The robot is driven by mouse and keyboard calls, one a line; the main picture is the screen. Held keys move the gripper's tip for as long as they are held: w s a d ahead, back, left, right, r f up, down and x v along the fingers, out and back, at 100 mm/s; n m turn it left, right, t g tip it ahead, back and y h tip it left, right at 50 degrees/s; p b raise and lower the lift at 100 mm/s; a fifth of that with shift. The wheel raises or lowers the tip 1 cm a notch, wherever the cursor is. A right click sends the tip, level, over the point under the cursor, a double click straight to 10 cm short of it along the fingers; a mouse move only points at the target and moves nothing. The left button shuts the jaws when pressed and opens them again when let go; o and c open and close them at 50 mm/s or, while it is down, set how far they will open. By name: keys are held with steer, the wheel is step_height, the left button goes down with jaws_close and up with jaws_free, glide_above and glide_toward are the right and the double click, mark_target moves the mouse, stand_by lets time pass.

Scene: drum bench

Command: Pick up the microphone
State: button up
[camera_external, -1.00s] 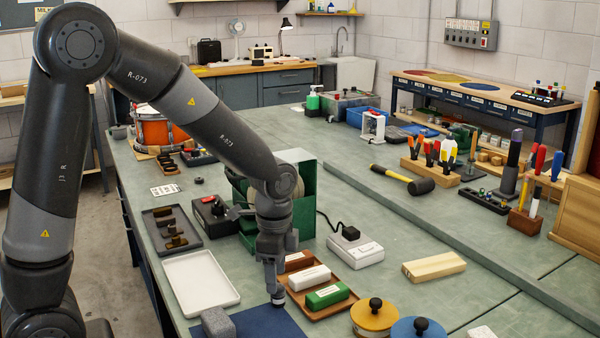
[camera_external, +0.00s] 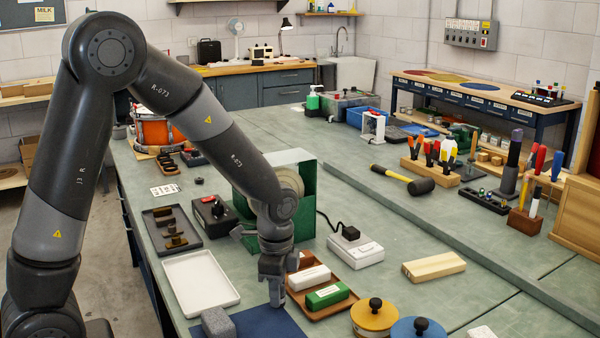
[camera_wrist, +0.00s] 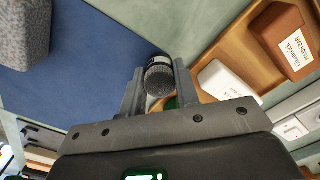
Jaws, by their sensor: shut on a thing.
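The microphone (camera_wrist: 160,78) shows in the wrist view as a rounded dark grey mesh head with a pale ring behind it. It sits between the two fingers of my gripper (camera_wrist: 158,85), which is shut on it. The rest of the microphone is hidden. In the external view my gripper (camera_external: 276,298) points down at the bench, between the blue mat and the wooden tray. The microphone cannot be made out there behind the fingers.
The blue mat (camera_external: 255,322) bears a grey block (camera_external: 217,322) on its left. The wooden tray (camera_external: 340,306) right of my gripper holds a white box (camera_external: 309,278) and a green box (camera_external: 327,296). A white tray (camera_external: 200,283) lies left. Round lidded pots (camera_external: 375,316) stand at front right.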

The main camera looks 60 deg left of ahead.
steer(key=c, duration=0.4)
steer(key=shift+o, duration=0.2)
steer(key=shift+r, duration=0.1)
